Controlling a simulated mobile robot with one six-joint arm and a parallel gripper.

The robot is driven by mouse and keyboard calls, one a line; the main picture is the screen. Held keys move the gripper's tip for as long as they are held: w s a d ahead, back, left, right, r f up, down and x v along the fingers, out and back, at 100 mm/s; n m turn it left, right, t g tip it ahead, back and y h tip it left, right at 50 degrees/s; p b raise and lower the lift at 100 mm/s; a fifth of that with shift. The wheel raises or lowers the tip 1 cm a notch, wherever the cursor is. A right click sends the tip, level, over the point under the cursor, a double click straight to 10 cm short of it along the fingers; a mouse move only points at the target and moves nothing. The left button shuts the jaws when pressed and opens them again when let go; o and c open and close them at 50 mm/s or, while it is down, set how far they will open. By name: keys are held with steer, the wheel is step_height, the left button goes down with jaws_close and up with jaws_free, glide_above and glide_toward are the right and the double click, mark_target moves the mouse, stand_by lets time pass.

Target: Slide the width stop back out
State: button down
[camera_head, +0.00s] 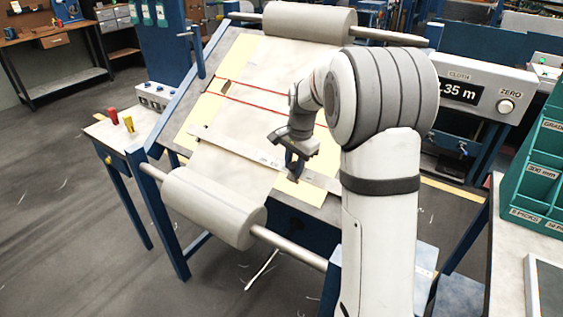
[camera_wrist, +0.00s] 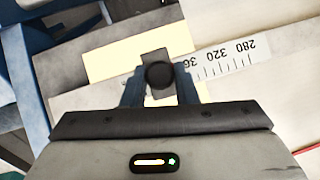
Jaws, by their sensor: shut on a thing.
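The width stop (camera_wrist: 155,56) shows in the wrist view as a small dark block with a round black knob. It sits at the ruler scale (camera_wrist: 225,60), beside the "36" mark; the digits after that are hidden. My gripper (camera_wrist: 160,88) is shut on the stop's knob, with one blue finger at each side. In the head view my gripper (camera_head: 294,170) is low over the front part of the sloped inspection table (camera_head: 228,172), at the right end of the pale scale bar (camera_head: 235,147). The stop cannot be made out there.
Cloth rollers lie at the front (camera_head: 212,205) and back (camera_head: 308,20) of the table. Two red lines (camera_head: 262,92) cross the cloth. A cloth display (camera_head: 470,90) stands at the right, near a teal bin rack (camera_head: 540,165). A red peg (camera_head: 112,115) stands at the left.

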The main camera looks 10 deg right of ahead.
steer(key=s+d, duration=0.3)
steer(key=shift+d, duration=0.1)
steer(key=c, duration=1.1)
jaws_free()
steer(key=shift+s, duration=0.1)
steer(key=shift+c, duration=0.2)
steer(key=shift+r, duration=0.1)
step_height(320, 180, up, 8)
steer(key=shift+s+d+f+b, duration=0.25)
steer(key=shift+s+d+b, duration=0.05)
steer(key=shift+s+b, duration=0.15)
